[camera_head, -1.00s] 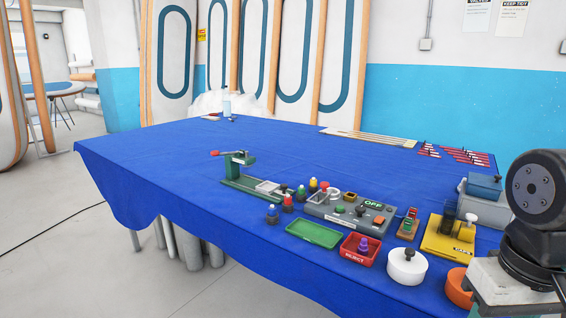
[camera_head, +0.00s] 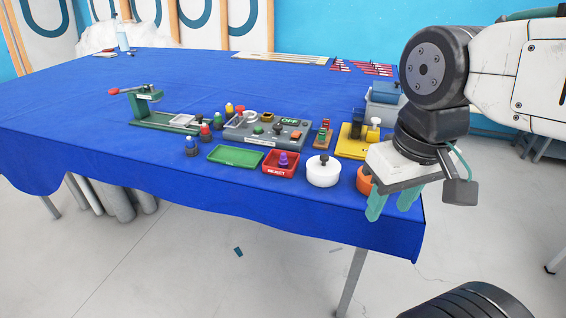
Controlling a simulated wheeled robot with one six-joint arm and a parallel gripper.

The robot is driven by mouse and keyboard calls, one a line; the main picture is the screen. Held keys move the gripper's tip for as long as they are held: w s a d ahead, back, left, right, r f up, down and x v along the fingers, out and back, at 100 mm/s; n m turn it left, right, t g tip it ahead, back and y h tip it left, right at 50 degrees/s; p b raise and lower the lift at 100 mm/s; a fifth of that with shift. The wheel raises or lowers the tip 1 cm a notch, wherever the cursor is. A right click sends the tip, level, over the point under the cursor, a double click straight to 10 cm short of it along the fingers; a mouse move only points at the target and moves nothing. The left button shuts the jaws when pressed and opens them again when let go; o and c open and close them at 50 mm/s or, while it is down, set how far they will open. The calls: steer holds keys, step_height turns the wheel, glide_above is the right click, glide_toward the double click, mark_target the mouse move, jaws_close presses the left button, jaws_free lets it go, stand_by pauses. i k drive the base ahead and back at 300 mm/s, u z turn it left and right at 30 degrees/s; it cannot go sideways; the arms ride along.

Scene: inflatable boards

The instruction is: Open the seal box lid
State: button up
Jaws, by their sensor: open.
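My gripper (camera_head: 391,207) hangs at the table's front right corner. Its two teal fingers point down, open and with nothing seen between them. A white round box (camera_head: 323,174) with a dark knob on top stands left of my gripper, its lid on. A grey box (camera_head: 378,113) with a blue lid (camera_head: 388,92) stands farther back, partly hidden by my arm; its lid looks shut. No label marks either as the seal box, so I cannot tell which it is. My gripper is apart from both.
An orange round thing (camera_head: 364,181) is partly behind my gripper. A red REJECT tray (camera_head: 270,170), a green tray (camera_head: 232,157), a grey control panel (camera_head: 245,136) and a yellow stand (camera_head: 348,148) crowd this end of the blue table (camera_head: 230,75). The table's middle is clear.

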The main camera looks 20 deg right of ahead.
mark_target(394, 87)
steer(key=k, duration=0.6)
steer(key=z, duration=0.7)
steer(key=i, duration=1.3)
steer(key=z, duration=0.15)
